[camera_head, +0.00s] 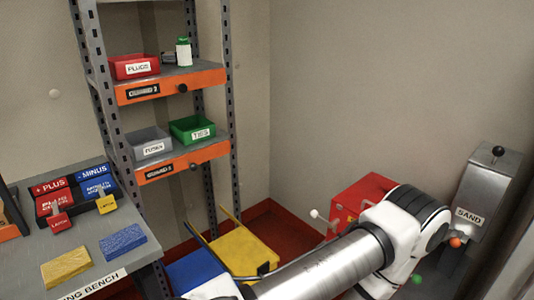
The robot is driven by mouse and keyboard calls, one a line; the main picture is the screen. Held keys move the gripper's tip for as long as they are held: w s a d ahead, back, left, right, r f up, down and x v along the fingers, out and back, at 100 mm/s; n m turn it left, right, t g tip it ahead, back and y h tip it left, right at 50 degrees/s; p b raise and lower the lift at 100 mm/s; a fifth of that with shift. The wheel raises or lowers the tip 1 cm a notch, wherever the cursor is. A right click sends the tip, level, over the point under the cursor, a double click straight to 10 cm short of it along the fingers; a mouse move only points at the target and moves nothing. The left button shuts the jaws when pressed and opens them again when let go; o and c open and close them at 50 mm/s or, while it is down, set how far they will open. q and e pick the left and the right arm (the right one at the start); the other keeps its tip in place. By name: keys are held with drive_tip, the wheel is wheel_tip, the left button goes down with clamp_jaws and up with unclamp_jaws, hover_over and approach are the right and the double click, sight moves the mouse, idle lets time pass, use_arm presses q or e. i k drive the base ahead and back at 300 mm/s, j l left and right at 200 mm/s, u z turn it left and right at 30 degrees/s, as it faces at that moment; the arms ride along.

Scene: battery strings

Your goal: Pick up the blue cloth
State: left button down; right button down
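A flat blue textured piece (123,242), which looks like the blue cloth, lies on the grey bench (88,238) at the left. A similar yellow piece (66,267) lies just to its left and nearer the front edge, apart from it. Nothing covers or touches the blue piece from above. One of my arms crosses the lower right of the view, well away from the bench. Neither of my grippers can be made out.
Red PLUS and blue MINUS boxes (98,184) stand behind the cloth. A metal shelf rack (170,88) with labelled bins rises right of the bench. Yellow (247,255) and blue (194,271) items stand low beside it. A red box (362,198) and SAND bin (486,190) are at right.

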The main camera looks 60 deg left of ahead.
sight(115, 246)
drive_tip(key=u, duration=3.05)
